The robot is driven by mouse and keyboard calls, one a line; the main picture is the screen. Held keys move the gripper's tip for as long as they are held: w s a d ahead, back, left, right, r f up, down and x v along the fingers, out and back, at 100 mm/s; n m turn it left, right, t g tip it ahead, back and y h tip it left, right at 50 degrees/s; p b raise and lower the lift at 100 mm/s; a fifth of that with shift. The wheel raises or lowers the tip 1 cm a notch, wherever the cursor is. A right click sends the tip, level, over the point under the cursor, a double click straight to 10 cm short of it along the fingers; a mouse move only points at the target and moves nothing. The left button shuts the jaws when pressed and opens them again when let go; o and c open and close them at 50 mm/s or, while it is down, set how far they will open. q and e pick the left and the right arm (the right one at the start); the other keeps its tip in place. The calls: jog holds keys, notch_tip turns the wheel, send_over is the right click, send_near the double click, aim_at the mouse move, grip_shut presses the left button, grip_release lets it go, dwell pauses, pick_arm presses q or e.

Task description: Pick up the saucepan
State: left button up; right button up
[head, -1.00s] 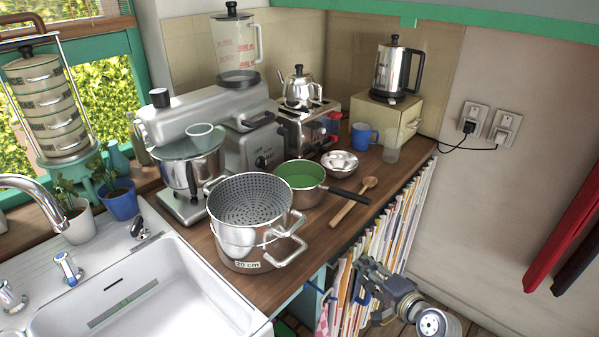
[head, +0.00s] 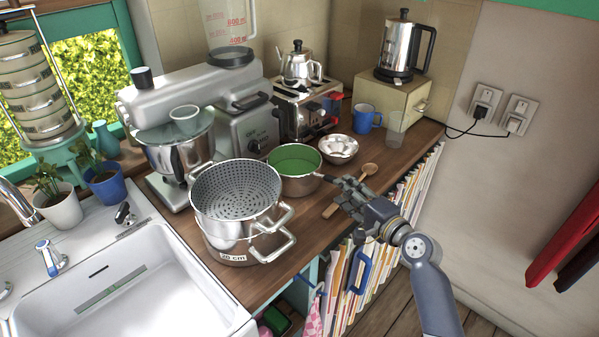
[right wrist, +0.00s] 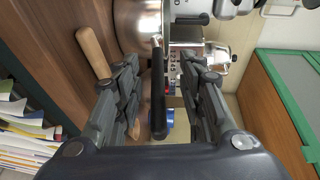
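The saucepan (head: 298,185) stands on the wooden counter, steel outside and green inside. Its black handle points right toward my right gripper (head: 343,186), which covers most of the handle in the head view. In the right wrist view the black saucepan handle (right wrist: 158,95) lies between the two spread fingers of my right gripper (right wrist: 160,65), with gaps on both sides. The pan's steel side (right wrist: 138,22) shows beyond the fingertips. My left gripper is not in view.
A steel pot with a strainer (head: 235,230) stands close left of the saucepan. A steel bowl (head: 339,149) sits behind the handle. A wooden spoon (head: 369,169) lies beside the gripper, partly covered. The toaster (head: 305,108) is behind. Papers (head: 350,285) stand below the counter edge.

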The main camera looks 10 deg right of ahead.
jog(key=shift+f+p+x, duration=0.1)
jog(key=shift+p+x, duration=0.2)
jog(key=shift+x, duration=1)
jog(key=shift+f+p+x, duration=0.15)
jog(key=shift+p+x, duration=0.15)
jog(key=shift+x, duration=1)
jog(key=shift+s, duration=0.1)
grip_shut()
jog(key=shift+r, duration=0.25)
